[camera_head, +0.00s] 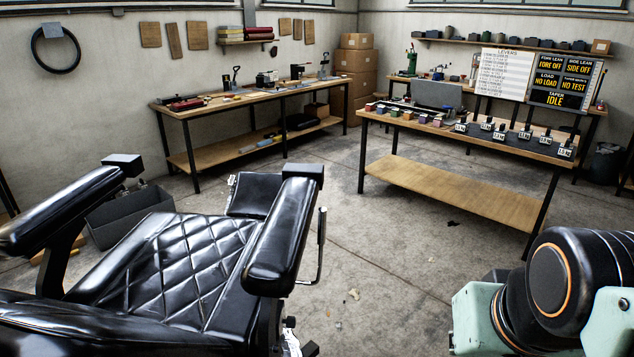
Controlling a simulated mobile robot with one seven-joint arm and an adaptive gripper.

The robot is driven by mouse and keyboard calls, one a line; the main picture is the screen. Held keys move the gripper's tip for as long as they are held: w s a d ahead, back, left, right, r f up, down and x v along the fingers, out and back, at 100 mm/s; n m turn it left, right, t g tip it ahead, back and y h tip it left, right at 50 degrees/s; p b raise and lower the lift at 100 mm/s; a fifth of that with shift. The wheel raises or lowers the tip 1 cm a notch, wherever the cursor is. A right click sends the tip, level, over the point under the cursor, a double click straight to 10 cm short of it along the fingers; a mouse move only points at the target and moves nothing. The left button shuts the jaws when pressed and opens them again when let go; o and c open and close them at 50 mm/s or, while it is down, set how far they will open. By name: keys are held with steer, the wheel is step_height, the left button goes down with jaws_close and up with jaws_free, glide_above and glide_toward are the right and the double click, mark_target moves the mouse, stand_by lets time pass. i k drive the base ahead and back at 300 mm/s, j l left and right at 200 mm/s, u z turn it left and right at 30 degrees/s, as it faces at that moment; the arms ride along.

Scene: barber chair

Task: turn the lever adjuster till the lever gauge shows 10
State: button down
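A black barber chair (175,262) with a quilted seat fills the lower left. A thin upright lever (321,238) stands beside its right armrest (285,235); I cannot tell whether this belongs to the lever adjuster. No lever gauge or reading of 10 can be made out. A white board headed LEVERS (501,73) stands behind the right bench, its lines too small to read. Part of my own arm shows at the lower right, large and close. My gripper is not in view.
The right workbench (440,180) carries coloured blocks and several tagged items. A dark panel (563,82) reads FORE OFF, SIDE OFF, NO LOAD, NO TEST and IDLE. Another workbench (232,147) stands along the left wall. Concrete floor (400,270) is mostly clear between chair and benches.

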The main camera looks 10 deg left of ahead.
mark_target(291, 321)
steer(key=i+l+z, duration=0.25)
steer(key=i+l, duration=0.3)
steer(key=i+l+z, duration=0.1)
steer(key=i, duration=0.4)
steer(key=i+l+z, duration=0.1)
steer(key=i+l, duration=0.2)
steer(key=i, duration=0.15)
steer(key=i+u, duration=0.45)
steer(key=i+l+u, duration=0.1)
steer(key=i+u, duration=0.5)
steer(key=u, duration=0.25)
steer(key=i+j+u, duration=0.1)
steer(key=u, duration=0.3)
steer(key=i+l+u, duration=0.1)
steer(key=i+u, duration=0.15)
steer(key=u, duration=0.2)
steer(key=i+l+u, duration=0.1)
steer(key=u, duration=0.3)
steer(key=i+l+u, duration=0.2)
steer(key=u, duration=0.25)
steer(key=i+l+u, duration=0.15)
steer(key=u, duration=0.25)
steer(key=i+l+u, duration=0.45)
steer(key=u, duration=0.3)
steer(key=l+u, duration=0.1)
steer(key=u, duration=1)
